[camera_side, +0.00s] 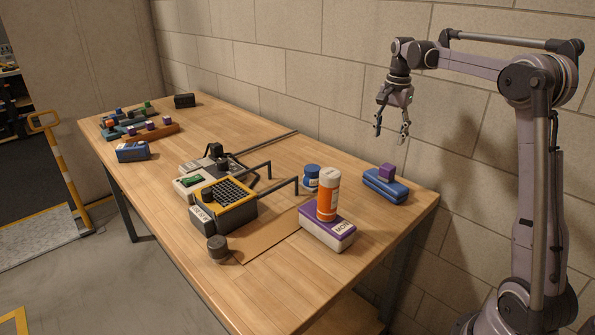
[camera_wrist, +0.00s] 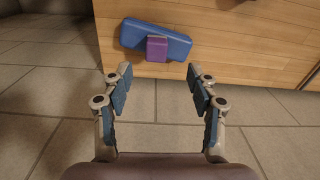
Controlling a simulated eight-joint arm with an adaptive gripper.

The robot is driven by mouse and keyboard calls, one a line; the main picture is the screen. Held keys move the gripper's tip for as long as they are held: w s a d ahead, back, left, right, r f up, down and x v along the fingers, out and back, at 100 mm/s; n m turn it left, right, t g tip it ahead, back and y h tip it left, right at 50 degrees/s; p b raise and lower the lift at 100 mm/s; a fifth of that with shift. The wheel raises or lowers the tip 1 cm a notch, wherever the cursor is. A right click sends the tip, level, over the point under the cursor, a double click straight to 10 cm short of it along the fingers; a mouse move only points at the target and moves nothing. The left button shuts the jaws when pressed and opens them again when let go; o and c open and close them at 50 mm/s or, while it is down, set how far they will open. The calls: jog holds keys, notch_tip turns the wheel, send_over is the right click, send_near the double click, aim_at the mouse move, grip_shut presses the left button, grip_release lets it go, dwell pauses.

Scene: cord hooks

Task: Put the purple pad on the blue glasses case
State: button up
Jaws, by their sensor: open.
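The blue glasses case (camera_side: 372,187) lies flat near the right end of the table; it also shows at the top of the wrist view (camera_wrist: 130,36). A small purple block-like pad (camera_side: 387,170) appears to rest on top of it; in the wrist view the purple pad (camera_wrist: 157,48) overlaps the case's long lower edge. My gripper (camera_side: 391,131) is open and empty, in the air above the case and pad. In the wrist view my gripper's fingers (camera_wrist: 158,73) are spread wide, with the pad beyond the gap between them. Nothing touches the fingers.
An orange bottle (camera_side: 327,195) stands on a purple-and-white box (camera_side: 328,232) left of the case, with a blue jar (camera_side: 311,176) behind. Hooked dark rods (camera_side: 281,185) and yellow-topped equipment (camera_side: 225,205) fill mid-table. Small coloured blocks sit at the far end. The stone wall is close behind.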

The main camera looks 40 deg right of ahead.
jog(key=s+a+r+n+t, duration=0.15)
jog(key=a+n, duration=0.25)
jog(key=a, duration=0.6)
jog(key=s+a+f+n+t, duration=0.1)
jog(key=s+a+f+n, duration=0.1)
jog(key=s+a+n, duration=0.2)
jog(key=s+a+f+n+t, duration=0.2)
jog(key=s+a+f+n, duration=0.1)
jog(key=a, duration=0.6)
jog(key=s+a+f+n+t, duration=0.2)
jog(key=s+a+n, duration=0.3)
jog(key=a+n, duration=0.1)
jog(key=shift+s+a+f, duration=0.15)
jog(key=shift+a+f, duration=0.1)
jog(key=shift+a, duration=0.2)
